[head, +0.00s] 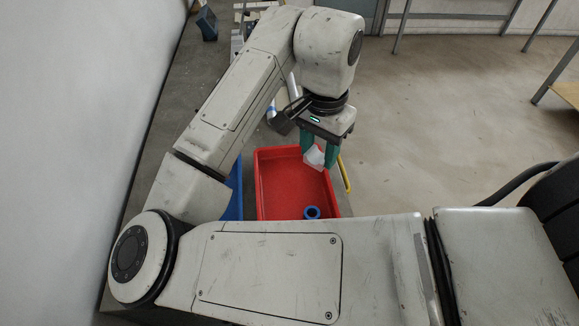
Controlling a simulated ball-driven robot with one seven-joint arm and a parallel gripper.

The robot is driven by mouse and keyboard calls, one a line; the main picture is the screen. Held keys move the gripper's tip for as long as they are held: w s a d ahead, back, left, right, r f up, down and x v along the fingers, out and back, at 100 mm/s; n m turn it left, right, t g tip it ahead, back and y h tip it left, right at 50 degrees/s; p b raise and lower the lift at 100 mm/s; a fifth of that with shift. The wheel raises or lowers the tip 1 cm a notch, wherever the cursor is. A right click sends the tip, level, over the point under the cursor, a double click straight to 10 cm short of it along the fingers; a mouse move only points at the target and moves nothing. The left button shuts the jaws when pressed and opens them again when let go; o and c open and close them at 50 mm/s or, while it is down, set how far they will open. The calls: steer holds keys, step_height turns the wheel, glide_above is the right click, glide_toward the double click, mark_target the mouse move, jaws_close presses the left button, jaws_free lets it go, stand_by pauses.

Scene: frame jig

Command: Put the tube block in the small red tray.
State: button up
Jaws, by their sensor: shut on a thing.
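The red tray (283,185) stands below my gripper, its near side hidden behind my own arm. My gripper (318,160), with teal fingers pointing down, is shut on a small white block (315,155) over the right part of the tray. The fingers partly cover the block; I cannot tell from this view whether it is the tube block or whether it touches the tray. A blue ring (312,208) lies inside the tray near its lower edge.
A blue bin (236,193) sits left of the tray, mostly hidden by my arm. A yellow bar (344,174) is at the tray's right. A dark blue object (207,24) stands at the back left, by the white wall (75,120). Open floor lies right.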

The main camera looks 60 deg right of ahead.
glide_above(292, 176)
step_height(292, 176, down, 6)
steer(key=shift+s+f, duration=0.1)
steer(key=shift+s, duration=0.05)
steer(key=shift+f, duration=1.65)
steer(key=shift+f, duration=0.1)
steer(key=o, duration=1.1)
steer(key=shift+c, duration=0.2)
step_height(292, 176, up, 12)
